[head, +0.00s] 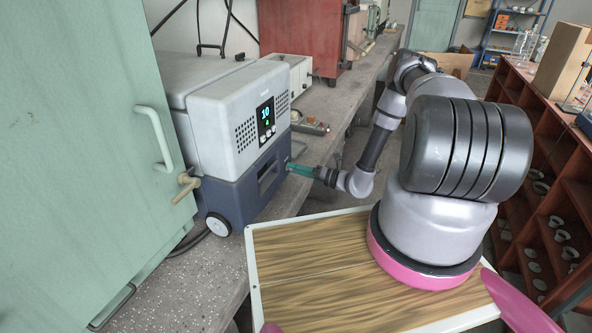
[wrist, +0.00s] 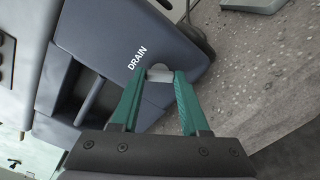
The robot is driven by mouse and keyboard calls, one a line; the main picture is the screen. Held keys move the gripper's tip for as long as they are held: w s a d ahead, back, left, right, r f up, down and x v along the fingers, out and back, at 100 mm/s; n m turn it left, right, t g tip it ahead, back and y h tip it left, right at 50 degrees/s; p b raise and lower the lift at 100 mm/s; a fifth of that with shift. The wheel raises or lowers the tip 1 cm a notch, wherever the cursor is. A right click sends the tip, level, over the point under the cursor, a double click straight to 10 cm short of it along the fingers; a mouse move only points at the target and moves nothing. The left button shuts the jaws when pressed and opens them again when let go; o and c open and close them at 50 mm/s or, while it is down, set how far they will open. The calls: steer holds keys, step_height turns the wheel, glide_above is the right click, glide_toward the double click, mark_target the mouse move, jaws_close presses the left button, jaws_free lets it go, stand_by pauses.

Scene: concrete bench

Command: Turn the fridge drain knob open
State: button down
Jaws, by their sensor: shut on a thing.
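The portable fridge (head: 235,110) stands on the concrete bench, with a light grey upper body, a dark blue lower part and a lit display reading 10. The wrist view shows its dark blue side (wrist: 110,45) with the word DRAIN printed on it. My gripper (head: 290,168) reaches the fridge's lower right side from the right.
A green cabinet (head: 85,130) with a pale handle stands at the left. The concrete bench (head: 330,100) runs back past a small device (head: 310,125) and a red cabinet (head: 300,35). A reddish-brown shelf (head: 535,150) stands at the right.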

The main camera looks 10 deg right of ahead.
steer(key=m, duration=0.6)
steer(key=shift+d+m, duration=0.1)
steer(key=shift+m, duration=0.2)
stand_by(0.4)
steer(key=shift+c, duration=2)
jaws_free()
steer(key=v, duration=1)
steer(key=shift+s+d, duration=0.25)
steer(key=shift+d, duration=0.05)
